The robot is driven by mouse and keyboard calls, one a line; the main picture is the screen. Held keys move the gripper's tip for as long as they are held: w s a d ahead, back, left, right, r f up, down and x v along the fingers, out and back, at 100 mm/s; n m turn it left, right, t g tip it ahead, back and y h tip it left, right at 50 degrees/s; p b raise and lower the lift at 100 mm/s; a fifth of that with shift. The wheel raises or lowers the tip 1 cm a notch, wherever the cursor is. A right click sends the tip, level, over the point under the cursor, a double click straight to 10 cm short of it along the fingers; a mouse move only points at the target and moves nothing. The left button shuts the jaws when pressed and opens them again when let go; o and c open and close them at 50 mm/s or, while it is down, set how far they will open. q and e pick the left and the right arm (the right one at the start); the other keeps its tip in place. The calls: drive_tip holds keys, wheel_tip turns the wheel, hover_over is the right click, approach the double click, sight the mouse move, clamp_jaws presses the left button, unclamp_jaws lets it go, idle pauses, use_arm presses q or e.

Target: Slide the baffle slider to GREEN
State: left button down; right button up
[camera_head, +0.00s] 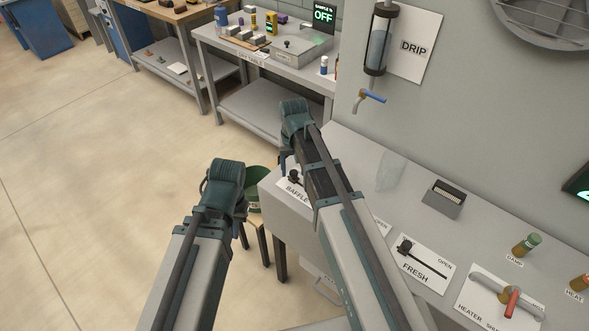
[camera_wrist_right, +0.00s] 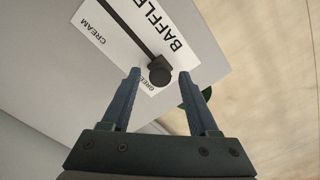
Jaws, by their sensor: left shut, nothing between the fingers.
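The baffle slider's black knob (camera_wrist_right: 160,72) shows in the right wrist view at the end of its dark slot beside the partly covered GREEN label (camera_wrist_right: 148,86). The CREAM label (camera_wrist_right: 103,32) lies further back along the slot. In the head view the knob (camera_head: 294,177) stands on the BAFFLE plate (camera_head: 291,190), partly behind my right arm. My right gripper (camera_wrist_right: 159,78) is open, with its fingertips on either side of the knob and a visible gap. My left gripper (camera_head: 243,236) is shut and empty, left of the bench and apart from the slider.
A green bucket (camera_head: 255,181) stands beside the bench's left end. On the grey bench (camera_head: 345,150) are the FRESH slider (camera_head: 405,246), a small grey box (camera_head: 444,198) and the heater handle (camera_head: 510,300). A dispenser (camera_head: 379,45) hangs on the wall. The floor to the left is clear.

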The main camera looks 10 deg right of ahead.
sight(293, 172)
drive_tip(key=shift+r, duration=0.15)
wheel_tip(293, 172, up, 14)
drive_tip(key=p, duration=1.4)
drive_tip(key=shift+f, duration=0.2)
drive_tip(key=shift+s+f, duration=0.1)
drive_tip(key=s+a+f+n+b, duration=0.2)
drive_tip(key=s+a+f+b, duration=0.2)
drive_tip(key=s, duration=0.5)
drive_tip(key=s+a+f+n+h+b, duration=0.1)
drive_tip(key=s+a+f+n+b, duration=0.2)
drive_tip(key=s, duration=0.5)
drive_tip(key=shift+s+a+f+b, duration=0.4)
drive_tip(key=shift+a+b, duration=0.1)
drive_tip(key=shift+b, duration=0.1)
drive_tip(key=shift+w+d, duration=0.1)
